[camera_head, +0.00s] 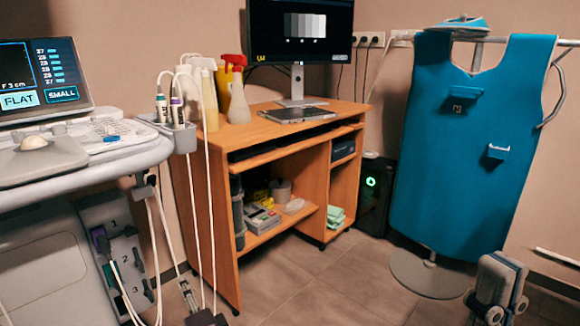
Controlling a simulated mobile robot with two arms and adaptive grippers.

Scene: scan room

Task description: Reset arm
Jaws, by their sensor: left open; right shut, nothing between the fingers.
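My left gripper (188,298) shows in part at the bottom edge, in front of the wooden desk's left side and close to hanging white cables. It is open, with nothing seen in it. My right gripper (492,312) is at the lower right, below the blue apron (462,140). It is shut and empty. Both grippers are low in the view and apart from each other. Most of both arms is out of view.
An ultrasound machine (85,170) with probes and hanging cables stands at the left. The wooden desk (215,180) holds a monitor (300,32), tablet and bottles. A round stand base (430,275) is near my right gripper. Tiled floor (330,280) between the grippers is clear.

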